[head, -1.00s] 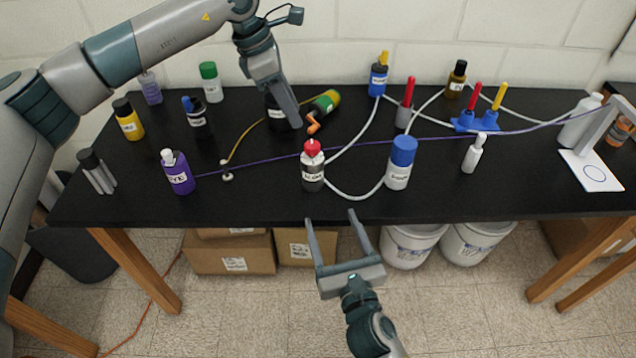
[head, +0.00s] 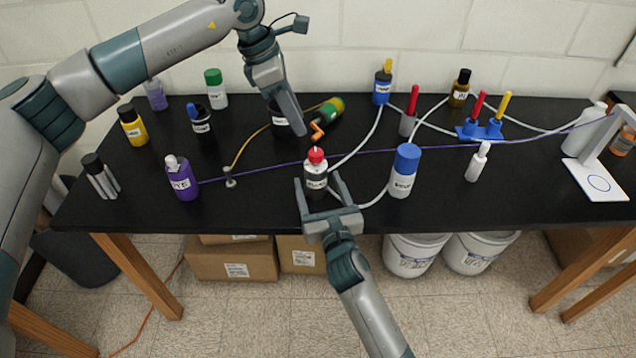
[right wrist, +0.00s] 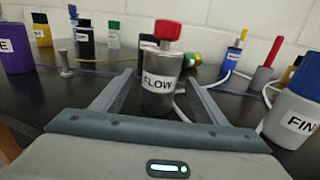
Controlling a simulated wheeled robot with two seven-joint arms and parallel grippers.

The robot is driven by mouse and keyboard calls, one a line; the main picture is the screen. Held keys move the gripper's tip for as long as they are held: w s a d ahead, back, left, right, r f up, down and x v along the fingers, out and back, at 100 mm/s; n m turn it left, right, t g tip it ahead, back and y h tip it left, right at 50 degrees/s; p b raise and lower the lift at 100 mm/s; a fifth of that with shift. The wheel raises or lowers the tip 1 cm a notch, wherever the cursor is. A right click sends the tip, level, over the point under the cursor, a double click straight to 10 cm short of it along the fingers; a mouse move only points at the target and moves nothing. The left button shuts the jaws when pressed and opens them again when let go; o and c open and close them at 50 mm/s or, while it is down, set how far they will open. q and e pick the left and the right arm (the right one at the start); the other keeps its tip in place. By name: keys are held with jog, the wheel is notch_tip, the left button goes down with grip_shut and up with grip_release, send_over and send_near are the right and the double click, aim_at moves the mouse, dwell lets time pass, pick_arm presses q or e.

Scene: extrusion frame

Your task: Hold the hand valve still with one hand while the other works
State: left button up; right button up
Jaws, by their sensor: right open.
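The hand valve (head: 316,185), a dark grey cylinder labelled FLOW with a red knob (head: 316,155), stands upright near the front middle of the black table. It also shows in the right wrist view (right wrist: 158,98). My right gripper (head: 317,181) is open, with one finger on each side of the valve body. In the right wrist view a gap shows beside the fingers (right wrist: 160,82); I cannot tell whether either touches. My left gripper (head: 299,130) is above and behind the valve, beside an orange bent piece (head: 318,131); its finger gap is not visible.
A blue-capped cylinder (head: 403,175) stands close to the right of the valve, and a purple bottle (head: 182,178) stands further left. A purple line (head: 258,168) crosses the table behind the valve. White tubes (head: 360,150) run nearby. The front left table strip (head: 245,210) is clear.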

jog(key=shift+w+a, duration=0.1)
jog(key=shift+w, duration=0.3)
